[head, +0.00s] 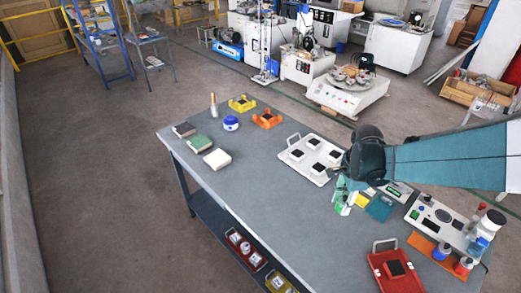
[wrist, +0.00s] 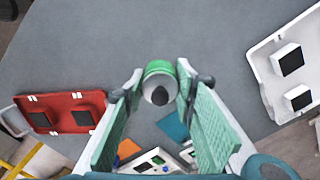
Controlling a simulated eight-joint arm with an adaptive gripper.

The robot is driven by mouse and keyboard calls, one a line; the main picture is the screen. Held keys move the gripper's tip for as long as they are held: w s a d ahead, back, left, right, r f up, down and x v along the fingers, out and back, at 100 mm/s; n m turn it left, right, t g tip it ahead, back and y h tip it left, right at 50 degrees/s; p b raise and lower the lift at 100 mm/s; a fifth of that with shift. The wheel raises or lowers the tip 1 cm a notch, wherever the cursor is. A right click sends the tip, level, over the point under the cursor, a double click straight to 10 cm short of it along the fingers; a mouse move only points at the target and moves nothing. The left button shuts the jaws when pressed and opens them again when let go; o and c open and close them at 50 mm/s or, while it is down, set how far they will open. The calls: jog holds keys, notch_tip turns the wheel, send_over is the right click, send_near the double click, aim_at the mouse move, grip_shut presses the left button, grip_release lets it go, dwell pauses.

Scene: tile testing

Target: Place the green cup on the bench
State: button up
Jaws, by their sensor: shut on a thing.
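The green cup (wrist: 158,68) is between the two fingertips of my gripper (wrist: 158,88) in the wrist view, its round end facing the camera. The green-padded fingers are closed on its sides. In the head view my gripper (head: 347,193) points down over the right part of the grey bench (head: 250,190), just right of the white tray. There the cup is hard to separate from the pale green fingers. The bench top also fills much of the wrist view (wrist: 200,30). I cannot tell how far the cup is above it.
A white tray (head: 289,156) with black-topped blocks lies left of my gripper. A red tray (head: 374,273) is at the front right. A teal card (head: 381,209) and a control box (head: 435,217) lie to the right. The bench's front middle is clear.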

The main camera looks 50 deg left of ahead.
jog(key=s+a+n, duration=0.5)
jog(key=s+a, duration=0.5)
jog(key=s, duration=0.3)
jog(key=shift+a, duration=0.4)
jog(key=shift+w, duration=0.1)
send_over(294, 227)
jog(key=shift+f, duration=3.15)
jog(key=shift+f, duration=0.1)
jog(key=shift+f, duration=1.75)
jog(key=shift+f, duration=0.2)
jog(key=o, duration=1)
jog(key=shift+c, duration=0.2)
jog(key=shift+r, duration=0.25)
